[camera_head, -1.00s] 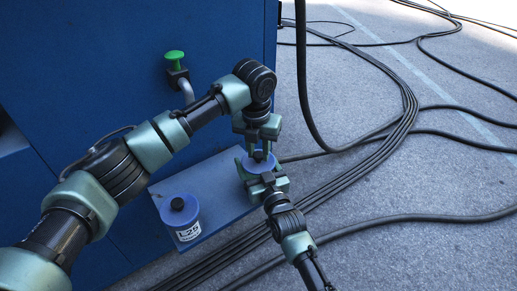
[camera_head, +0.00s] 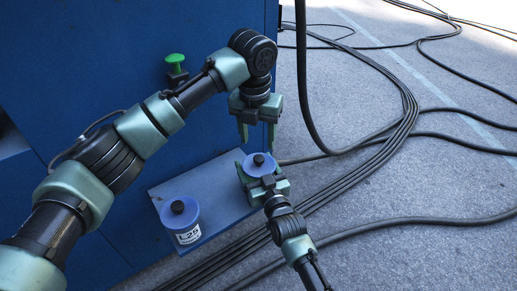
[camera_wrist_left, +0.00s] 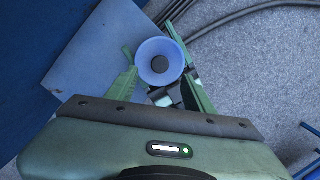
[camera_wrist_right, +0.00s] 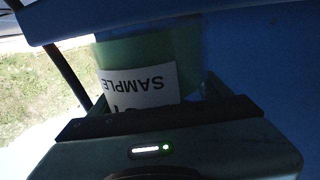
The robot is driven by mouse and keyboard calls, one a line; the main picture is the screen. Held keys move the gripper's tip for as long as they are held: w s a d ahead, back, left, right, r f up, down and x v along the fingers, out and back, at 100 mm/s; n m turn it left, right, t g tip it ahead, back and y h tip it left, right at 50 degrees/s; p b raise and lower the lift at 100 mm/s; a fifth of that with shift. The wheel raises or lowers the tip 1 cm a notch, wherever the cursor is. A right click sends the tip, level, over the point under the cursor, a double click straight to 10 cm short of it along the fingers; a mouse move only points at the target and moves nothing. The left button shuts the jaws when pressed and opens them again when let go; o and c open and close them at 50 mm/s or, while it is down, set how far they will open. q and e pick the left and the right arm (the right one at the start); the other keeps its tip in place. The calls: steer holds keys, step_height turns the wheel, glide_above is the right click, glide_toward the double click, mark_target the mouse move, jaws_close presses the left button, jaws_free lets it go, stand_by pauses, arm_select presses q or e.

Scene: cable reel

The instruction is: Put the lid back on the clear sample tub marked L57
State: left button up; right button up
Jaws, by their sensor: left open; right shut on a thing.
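My right gripper (camera_head: 262,180) is shut around a sample tub at the shelf's right end; the tub's wall shows in the right wrist view (camera_wrist_right: 190,65). Its white label (camera_wrist_right: 140,88) reads SAMPLE upside down, with the number cut off. A blue lid (camera_head: 253,170) with a black knob (camera_head: 258,159) lies on top, roughly level; I cannot tell how tightly it sits. The lid also shows in the left wrist view (camera_wrist_left: 160,48). My left gripper (camera_head: 257,138) is open and empty above the lid, fingers pointing down, apart from the knob.
Another lidded tub (camera_head: 180,217), its label seeming to read L25, stands at the left on the blue shelf (camera_head: 215,182). A blue cabinet (camera_head: 110,60) with a green knob (camera_head: 175,59) rises behind. Black cables (camera_head: 400,125) cross the floor at right.

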mark_target(259, 177)
arm_select(q)
steer(key=r, duration=0.4)
steer(key=shift+s+a+r, duration=0.1)
steer(key=shift+s+r, duration=0.2)
steer(key=shift+r, duration=0.1)
arm_select(e)
steer(key=o, duration=2.1)
steer(key=shift+s, duration=0.1)
steer(key=p+v, duration=0.2)
steer(key=v, duration=0.5)
steer(key=shift+s+d, duration=0.1)
steer(key=shift+s, duration=0.15)
arm_select(q)
step_height(259, 177, up, 2)
steer(key=shift+r, duration=0.1)
arm_select(e)
steer(key=shift+s, duration=0.1)
steer(key=shift+f, duration=0.1)
